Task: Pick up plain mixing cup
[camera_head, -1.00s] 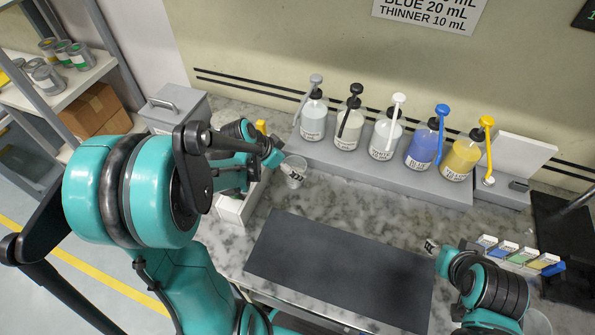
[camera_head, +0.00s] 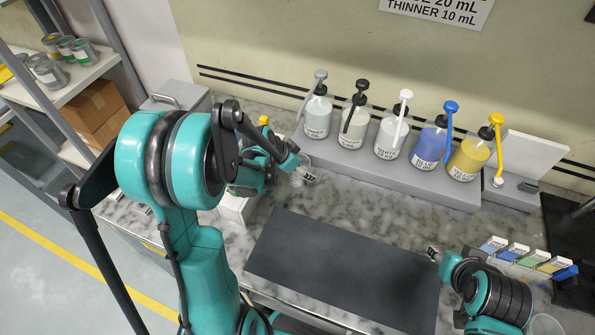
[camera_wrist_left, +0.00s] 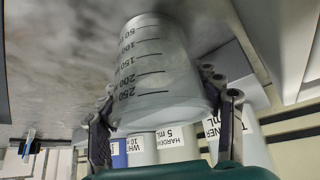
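The plain mixing cup (camera_head: 302,161) is clear with dark volume marks. It stands on the marble counter left of the pump bottles, partly hidden by my left gripper (camera_head: 304,176) in the head view. In the left wrist view the cup (camera_wrist_left: 158,75) fills the space between the two fingers of my left gripper (camera_wrist_left: 162,108), one at each side. The fingers look spread around it, close to its walls; firm contact does not show. My right gripper (camera_head: 433,254) is over the right end of the dark mat, away from the cup; its finger gap is too small to judge.
Several pump bottles stand on a grey riser (camera_head: 400,178) behind and right of the cup. A white box (camera_head: 236,208) is beside my left wrist. The dark mat (camera_head: 340,268) is bare. Small colour-labelled items (camera_head: 528,257) lie at the right.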

